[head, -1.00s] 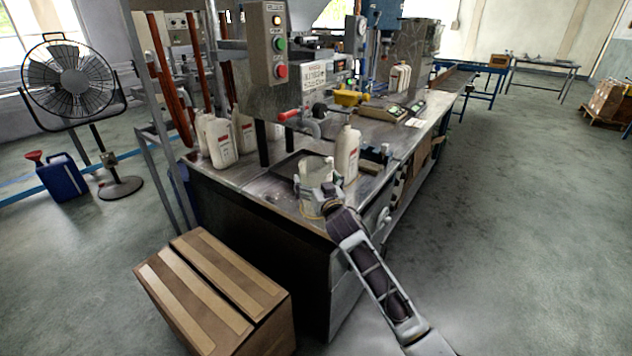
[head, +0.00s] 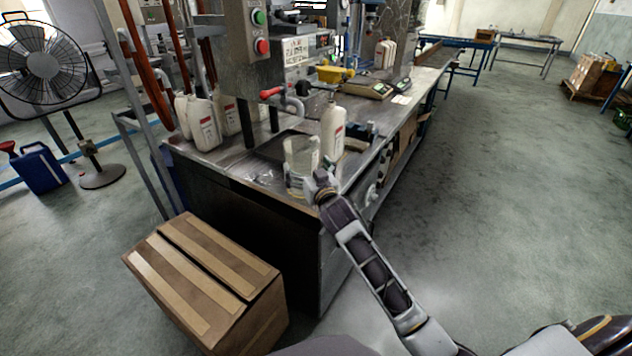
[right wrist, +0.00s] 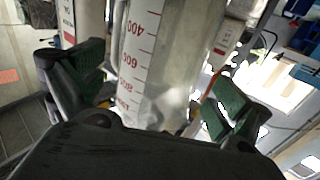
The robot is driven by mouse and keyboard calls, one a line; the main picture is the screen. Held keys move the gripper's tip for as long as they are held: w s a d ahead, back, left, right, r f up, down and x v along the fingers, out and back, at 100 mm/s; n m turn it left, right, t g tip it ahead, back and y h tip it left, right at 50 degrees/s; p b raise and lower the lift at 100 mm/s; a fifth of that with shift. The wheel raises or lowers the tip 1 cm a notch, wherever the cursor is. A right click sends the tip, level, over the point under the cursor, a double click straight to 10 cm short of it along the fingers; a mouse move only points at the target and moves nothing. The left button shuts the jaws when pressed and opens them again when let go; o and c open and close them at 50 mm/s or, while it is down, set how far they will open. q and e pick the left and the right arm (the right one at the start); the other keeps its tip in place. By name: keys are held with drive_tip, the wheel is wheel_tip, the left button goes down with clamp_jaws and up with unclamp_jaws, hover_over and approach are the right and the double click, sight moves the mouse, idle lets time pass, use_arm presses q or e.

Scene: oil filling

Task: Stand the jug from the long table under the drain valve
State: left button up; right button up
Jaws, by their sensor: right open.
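The clear measuring jug (head: 299,158) with red graduations stands upright at the near corner of the long metal table (head: 225,165). The drain valve (head: 290,103), a grey bent pipe with a red handle, is just behind it and slightly left. My right gripper (head: 316,184) is at the jug's near right side, low down. In the right wrist view my right gripper (right wrist: 155,78) is open, its green-padded fingers on either side of the jug (right wrist: 150,65), with a gap visible on the right. The jug's base is partly hidden. My left gripper is not in view.
A white bottle (head: 333,133) stands close right of the jug. Several white bottles (head: 203,122) stand at the table's left. A control box (head: 247,45) hangs above. A cardboard box (head: 205,285) is on the floor in front.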

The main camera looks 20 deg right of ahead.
drive_tip(key=s, duration=0.7)
drive_tip(key=shift+s+d, duration=0.15)
drive_tip(key=shift+s, duration=0.1)
idle(0.6)
